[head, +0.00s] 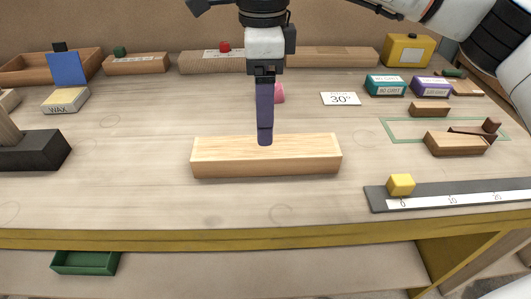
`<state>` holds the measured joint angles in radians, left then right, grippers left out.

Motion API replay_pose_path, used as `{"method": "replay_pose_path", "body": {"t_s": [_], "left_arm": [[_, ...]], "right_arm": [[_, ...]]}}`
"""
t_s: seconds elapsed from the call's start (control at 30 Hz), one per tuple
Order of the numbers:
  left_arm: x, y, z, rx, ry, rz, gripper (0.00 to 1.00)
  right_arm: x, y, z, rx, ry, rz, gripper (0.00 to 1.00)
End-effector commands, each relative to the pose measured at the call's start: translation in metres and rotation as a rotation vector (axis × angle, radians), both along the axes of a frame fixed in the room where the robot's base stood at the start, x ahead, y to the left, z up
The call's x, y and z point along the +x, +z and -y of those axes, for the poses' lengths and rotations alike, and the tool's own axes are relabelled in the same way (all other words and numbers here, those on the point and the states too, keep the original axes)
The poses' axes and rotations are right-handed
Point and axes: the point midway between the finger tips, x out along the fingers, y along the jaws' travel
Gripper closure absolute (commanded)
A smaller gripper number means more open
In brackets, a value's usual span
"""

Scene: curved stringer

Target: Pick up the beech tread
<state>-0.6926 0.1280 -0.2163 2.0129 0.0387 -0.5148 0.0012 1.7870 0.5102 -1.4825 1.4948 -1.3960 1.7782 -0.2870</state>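A long pale wooden bar, which looks like the beech tread (225,157), lies flat on the bench near the front middle, its length running left to right. My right gripper (265,140) points straight down over its middle. Its purple fingers are seen edge-on and line up, so the gap between them is hidden. The fingertips overlap the bar's top face in the picture; I cannot tell whether they touch it. My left gripper is not in view.
A ruler (470,194) with a yellow block (401,184) lies at the front right. A dark block (35,150) stands at left. A brown wooden piece (455,144) lies by a green outline. Boxes and trays line the back. Bench around the bar is clear.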

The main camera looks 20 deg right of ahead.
Motion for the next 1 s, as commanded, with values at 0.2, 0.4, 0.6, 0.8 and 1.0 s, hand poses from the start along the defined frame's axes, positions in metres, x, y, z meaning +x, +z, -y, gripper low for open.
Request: {"method": "replay_pose_path", "body": {"t_s": [0.2,0.4,0.6,0.8,1.0], "left_arm": [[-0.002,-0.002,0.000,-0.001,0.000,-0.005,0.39],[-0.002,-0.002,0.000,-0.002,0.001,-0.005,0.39],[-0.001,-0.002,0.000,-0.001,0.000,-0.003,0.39],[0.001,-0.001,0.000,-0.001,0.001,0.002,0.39],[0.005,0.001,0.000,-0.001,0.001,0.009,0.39]], "right_arm": [[-0.004,-0.024,0.002,-0.001,0.000,-0.001,0.25],[-0.009,-0.054,0.003,0.001,0.001,-0.003,0.25],[-0.009,-0.065,0.003,0.002,0.000,0.000,0.25],[-0.009,-0.064,0.002,0.002,0.001,0.000,0.32],[-0.009,-0.064,0.002,0.002,0.001,0.000,0.66]]}}
